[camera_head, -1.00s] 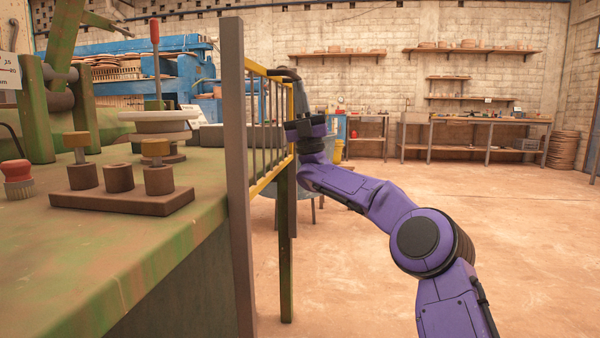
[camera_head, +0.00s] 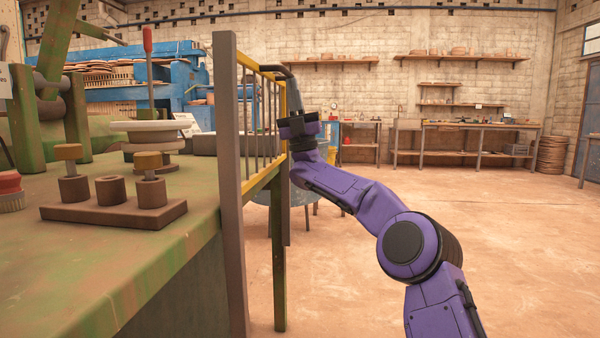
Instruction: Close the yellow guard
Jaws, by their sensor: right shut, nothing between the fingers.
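The yellow guard (camera_head: 262,180) is a barred panel with yellow rails and dark vertical bars. It stands along the right side of the green bench, reaching away from a tall brown post (camera_head: 229,180), and looks swung open. My right gripper (camera_head: 283,130) is at the guard's far upright edge, on its right side. It is shut and empty; its fingertips are small and partly hidden, and I cannot tell whether they touch the guard. My left gripper is not in view.
The green bench (camera_head: 170,250) holds a brown block with pegs (camera_head: 115,213), a round stack (camera_head: 152,140) and a red-topped brush (camera_head: 10,190). A round stool (camera_head: 265,198) stands behind the guard. The floor at right is clear.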

